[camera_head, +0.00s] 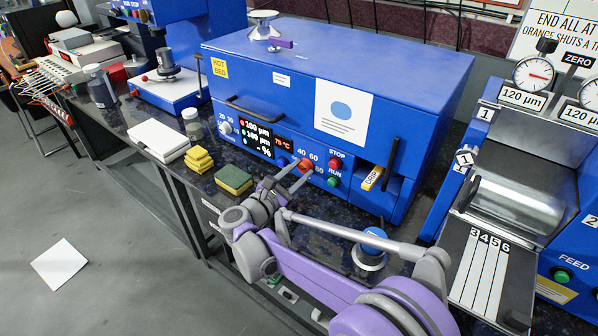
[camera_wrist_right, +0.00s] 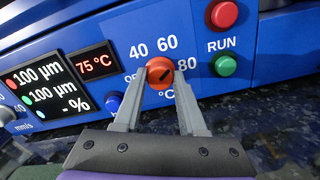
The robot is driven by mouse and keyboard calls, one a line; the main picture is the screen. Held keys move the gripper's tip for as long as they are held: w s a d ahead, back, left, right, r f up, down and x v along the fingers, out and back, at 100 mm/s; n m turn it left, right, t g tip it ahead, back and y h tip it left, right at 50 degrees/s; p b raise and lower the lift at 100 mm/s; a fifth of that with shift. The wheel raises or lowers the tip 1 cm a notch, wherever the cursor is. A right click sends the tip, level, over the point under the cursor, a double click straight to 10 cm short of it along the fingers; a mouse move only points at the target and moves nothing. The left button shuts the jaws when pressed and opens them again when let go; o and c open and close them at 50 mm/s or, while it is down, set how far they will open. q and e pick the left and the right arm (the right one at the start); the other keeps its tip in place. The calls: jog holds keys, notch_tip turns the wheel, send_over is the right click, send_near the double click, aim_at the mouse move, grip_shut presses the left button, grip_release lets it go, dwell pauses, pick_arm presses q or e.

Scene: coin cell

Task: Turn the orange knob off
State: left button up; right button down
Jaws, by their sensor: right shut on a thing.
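The orange knob (camera_wrist_right: 160,74) is on the front of the blue machine, under the printed 40, 60 and 80 marks and beside the red 75 °C display (camera_wrist_right: 95,62). A dark pointer line on it tilts toward the upper right. The knob also shows in the head view (camera_head: 305,164). My right gripper (camera_wrist_right: 160,85) is shut on the knob, one finger on each side. Its left finger partly hides the "OFF" label. My left gripper is not in view.
Close to the knob are the red STOP button (camera_head: 336,163), the green RUN button (camera_head: 333,181) and a blue knob (camera_wrist_right: 114,103). Sponges (camera_head: 233,180) lie on the dark counter before the machine. A steel roller machine (camera_head: 515,200) stands at the right.

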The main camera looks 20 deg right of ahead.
jog(key=shift+n, duration=0.3)
jog(key=n+p, duration=0.1)
jog(key=n, duration=0.2)
jog(key=shift+r, duration=0.1)
jog(key=n+p, duration=0.1)
jog(key=n, duration=0.3)
jog(key=n+p, duration=0.1)
jog(key=n, duration=0.2)
jog(key=shift+n, duration=0.3)
jog(key=n, duration=0.4)
jog(key=shift+n, duration=0.3)
jog(key=n, duration=1.2)
jog(key=shift+n, duration=0.7)
